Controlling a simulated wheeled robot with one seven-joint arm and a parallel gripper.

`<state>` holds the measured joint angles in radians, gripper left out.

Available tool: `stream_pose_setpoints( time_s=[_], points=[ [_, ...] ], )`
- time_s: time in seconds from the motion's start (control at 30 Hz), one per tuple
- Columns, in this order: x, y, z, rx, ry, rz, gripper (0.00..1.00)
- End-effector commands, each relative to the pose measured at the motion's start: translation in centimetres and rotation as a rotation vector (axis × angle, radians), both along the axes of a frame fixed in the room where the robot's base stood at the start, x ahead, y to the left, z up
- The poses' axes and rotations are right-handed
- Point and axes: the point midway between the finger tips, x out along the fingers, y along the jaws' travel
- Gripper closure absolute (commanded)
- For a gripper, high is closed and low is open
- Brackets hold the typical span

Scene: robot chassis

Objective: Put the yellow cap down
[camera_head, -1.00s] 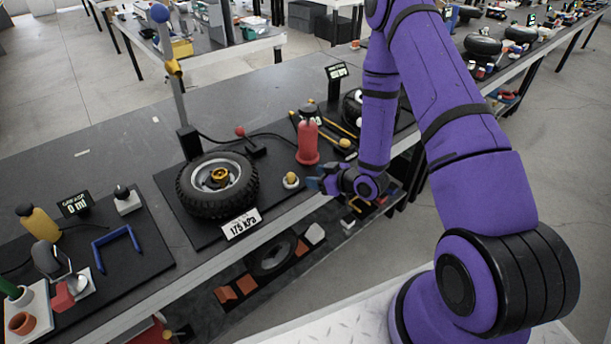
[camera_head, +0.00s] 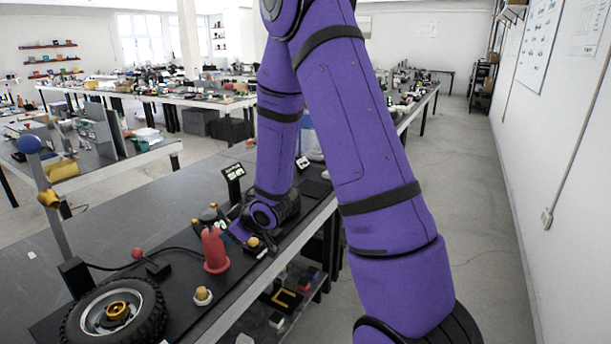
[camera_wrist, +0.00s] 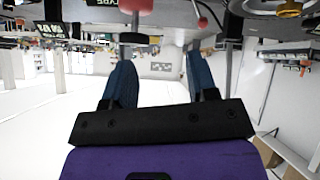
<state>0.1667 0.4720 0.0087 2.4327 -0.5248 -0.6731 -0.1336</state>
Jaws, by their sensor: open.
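In the head view a small yellow cap (camera_head: 202,293) sits on a white base between the wheel and the red bottle (camera_head: 214,250). A second small yellow piece (camera_head: 254,242) shows to the right of the bottle, close to my wrist; I cannot tell which of the two is the task's cap. My gripper is partly hidden beside and behind the red bottle in the head view. In the wrist view my gripper (camera_wrist: 160,82) has its two blue fingers wide apart with nothing between them.
A black tyre on a wheel (camera_head: 115,312) lies at the front left of the dark bench. A small display (camera_head: 233,178) stands behind the bottle. The bench's left part is mostly bare.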

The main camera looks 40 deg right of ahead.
Motion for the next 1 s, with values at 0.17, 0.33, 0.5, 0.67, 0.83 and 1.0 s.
stream_pose_setpoints(
  time_s=[0.17,0.33,0.5,0.67,0.83,1.0],
  points=[
    [-1.3,-0.7,5.9,-0.056,0.039,-0.087,0.47],
    [-3.7,-1.2,10.8,-0.083,0.087,-0.176,0.47],
    [-7.0,-1.2,15.3,-0.084,0.138,-0.262,0.47],
    [-11.0,-0.9,19.1,-0.065,0.188,-0.335,0.47],
    [-15.9,-0.3,22.4,-0.029,0.248,-0.399,0.47],
    [-21.3,0.6,25.0,0.024,0.311,-0.446,0.47]
  ],
)
